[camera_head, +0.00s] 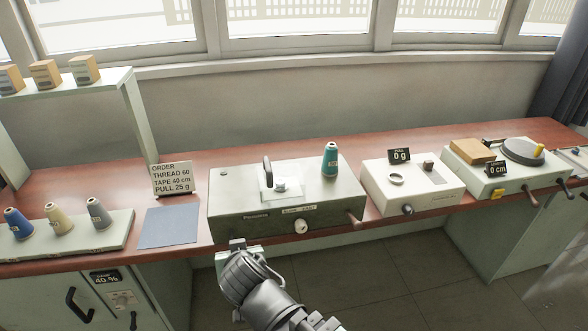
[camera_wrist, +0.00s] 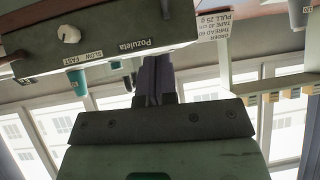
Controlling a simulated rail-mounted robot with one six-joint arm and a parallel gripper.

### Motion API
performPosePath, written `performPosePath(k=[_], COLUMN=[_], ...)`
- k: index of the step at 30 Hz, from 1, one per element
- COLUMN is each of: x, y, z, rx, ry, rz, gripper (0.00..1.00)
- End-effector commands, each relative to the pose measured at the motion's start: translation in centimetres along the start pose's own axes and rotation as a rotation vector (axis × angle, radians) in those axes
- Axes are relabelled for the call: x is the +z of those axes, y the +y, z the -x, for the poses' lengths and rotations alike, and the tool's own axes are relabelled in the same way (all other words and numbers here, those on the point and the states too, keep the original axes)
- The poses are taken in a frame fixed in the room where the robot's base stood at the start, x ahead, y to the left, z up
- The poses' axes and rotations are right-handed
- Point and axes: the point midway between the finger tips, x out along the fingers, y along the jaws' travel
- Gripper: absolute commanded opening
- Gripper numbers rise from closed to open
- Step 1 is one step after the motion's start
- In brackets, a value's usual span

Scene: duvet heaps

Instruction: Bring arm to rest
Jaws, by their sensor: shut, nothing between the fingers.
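My arm reaches up from the bottom of the head view, and my gripper (camera_head: 238,246) is in front of the bench's front edge, just below the green machine (camera_head: 232,215). In the wrist view my gripper (camera_wrist: 154,62) shows as two dark fingers pressed together with nothing between them. The green machine, with its dial and "SLOW FAST" label, appears upside down above the fingers in that view (camera_wrist: 100,35). In the head view the gripper looks close to the machine's lower front; I cannot tell the exact gap.
A teal spool (camera_head: 330,160) stands on the green machine. A rack (camera_head: 115,237) with three spools, an order card (camera_head: 173,178) and a blue-grey mat (camera_head: 168,227) lie left. A white device (camera_head: 412,198) and a turntable unit (camera_head: 480,180) stand right. Floor (camera_head: 400,270) in front is clear.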

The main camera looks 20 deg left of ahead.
Motion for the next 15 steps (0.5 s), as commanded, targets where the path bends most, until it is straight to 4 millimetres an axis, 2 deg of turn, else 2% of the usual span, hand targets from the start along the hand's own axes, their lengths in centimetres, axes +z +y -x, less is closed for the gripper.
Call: performPosePath(k=[2, 5, 11, 14, 15], x=[0.9, 3.6, 5.7, 6.3, 6.5], y=[0.5, 1.6, 13.2, 19.2, 21.8], z=[0.0, 0.4, 2.3, 4.2, 5.2], rx=[0.024, 0.059, 0.145, 0.154, 0.156], ry=[-0.052, -0.226, -0.619, -0.758, -0.804], rz=[0.058, 0.159, 0.119, 0.024, -0.029], gripper=[0.0, 0.0, 0.0, 0.0, 0.0])
